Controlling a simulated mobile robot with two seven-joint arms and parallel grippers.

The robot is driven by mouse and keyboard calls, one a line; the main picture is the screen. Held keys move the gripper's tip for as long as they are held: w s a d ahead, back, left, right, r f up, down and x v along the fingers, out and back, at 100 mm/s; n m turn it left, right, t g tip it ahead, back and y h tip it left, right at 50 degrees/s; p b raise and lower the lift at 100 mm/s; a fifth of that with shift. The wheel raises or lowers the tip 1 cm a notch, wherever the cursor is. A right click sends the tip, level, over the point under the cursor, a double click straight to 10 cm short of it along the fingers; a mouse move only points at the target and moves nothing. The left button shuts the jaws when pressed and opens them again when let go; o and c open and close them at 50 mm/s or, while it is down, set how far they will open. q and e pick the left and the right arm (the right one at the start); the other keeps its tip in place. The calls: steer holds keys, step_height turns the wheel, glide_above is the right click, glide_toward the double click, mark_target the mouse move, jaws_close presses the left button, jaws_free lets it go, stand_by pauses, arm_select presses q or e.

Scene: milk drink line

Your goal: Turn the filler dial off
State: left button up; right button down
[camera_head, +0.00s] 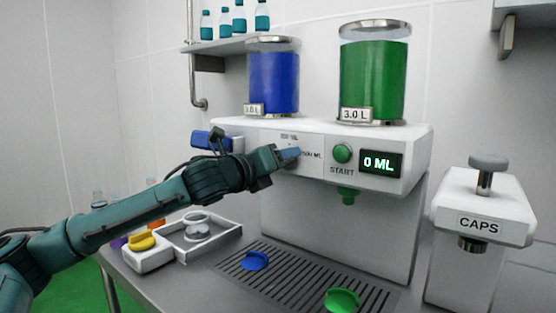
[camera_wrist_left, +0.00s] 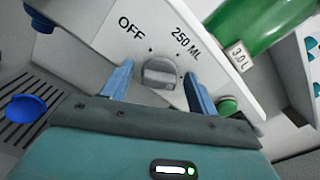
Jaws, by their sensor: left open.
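The filler (camera_head: 350,185) is a white machine with a blue tank (camera_head: 273,85) and a green tank (camera_head: 373,80) on top. My left gripper (camera_head: 290,154) is at its front panel and covers the dial in the head view. In the left wrist view the grey dial (camera_wrist_left: 160,74) lies between the two open blue fingers of my left gripper (camera_wrist_left: 160,78), with OFF and 250 ML printed around it. Which mark the dial points to is not clear. The display (camera_head: 380,163) reads 0 ML. My right gripper is not in view.
The green START button (camera_head: 342,153) is just right of the dial. A white tray (camera_head: 215,243) stands left, the CAPS machine (camera_head: 480,220) right.

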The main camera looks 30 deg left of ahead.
arm_select(q)
steer(key=shift+c, duration=0.3)
steer(key=c, duration=0.9)
steer(key=shift+o, duration=0.2)
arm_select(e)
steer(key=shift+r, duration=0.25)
arm_select(q)
steer(key=n+p, duration=0.2)
steer(key=n, duration=0.5)
steer(key=n+p, duration=0.2)
steer(key=n, duration=0.6)
steer(key=n+p, duration=0.2)
steer(key=n, duration=0.5)
steer(key=shift+a+f+n, duration=0.1)
steer(key=shift+f+n, duration=0.2)
steer(key=shift+n, duration=0.1)
steer(key=shift+n+p, duration=0.3)
steer(key=shift+n, duration=0.2)
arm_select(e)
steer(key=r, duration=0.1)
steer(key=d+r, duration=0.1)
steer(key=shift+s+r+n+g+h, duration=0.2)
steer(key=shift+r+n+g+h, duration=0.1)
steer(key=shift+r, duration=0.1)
arm_select(q)
steer(key=shift+s, duration=0.1)
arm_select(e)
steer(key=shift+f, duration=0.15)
